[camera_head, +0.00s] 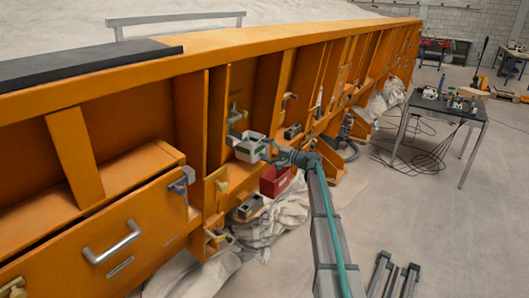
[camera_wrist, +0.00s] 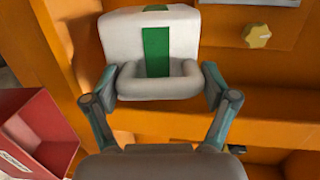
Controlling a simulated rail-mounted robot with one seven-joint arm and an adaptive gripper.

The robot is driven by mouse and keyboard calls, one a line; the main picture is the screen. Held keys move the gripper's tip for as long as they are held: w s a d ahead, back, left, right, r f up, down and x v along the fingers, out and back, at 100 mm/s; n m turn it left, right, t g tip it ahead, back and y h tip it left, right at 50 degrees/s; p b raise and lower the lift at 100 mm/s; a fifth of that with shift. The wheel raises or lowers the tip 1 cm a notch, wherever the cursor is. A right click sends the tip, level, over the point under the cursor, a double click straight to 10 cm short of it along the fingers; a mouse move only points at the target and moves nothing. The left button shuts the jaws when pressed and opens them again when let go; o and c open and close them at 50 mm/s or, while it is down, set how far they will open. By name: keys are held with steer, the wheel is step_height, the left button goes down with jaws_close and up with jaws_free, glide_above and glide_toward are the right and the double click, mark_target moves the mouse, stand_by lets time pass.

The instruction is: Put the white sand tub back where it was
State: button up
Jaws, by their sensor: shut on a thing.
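The white sand tub (camera_wrist: 185,35) has a green stripe down its front and a thick rounded handle. In the wrist view my gripper (camera_wrist: 160,88) has one finger at each side of that handle and is shut on it. I cannot tell whether the tub rests on a ledge or hangs clear.
A red bin (camera_head: 276,181) is just below my gripper; it also shows in the wrist view (camera_wrist: 38,135). Orange ribs and yellow knobs (camera_wrist: 257,36) line the wall. A grey box (camera_head: 250,206) sits lower left. A dark table (camera_head: 447,105) stands right, beyond open floor.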

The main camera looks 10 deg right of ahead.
mark_target(262, 152)
steer(key=w, duration=0.2)
steer(key=shift+w+d+r, duration=0.1)
steer(key=shift+w, duration=0.2)
steer(key=shift+f+p, duration=1)
steer(key=shift+f, duration=0.7)
steer(key=shift+s, duration=0.1)
steer(key=shift+f+b, duration=0.65)
steer(key=shift+b, duration=0.25)
steer(key=o, duration=1.6)
steer(key=shift+o, duration=0.2)
steer(key=shift+f, duration=0.1)
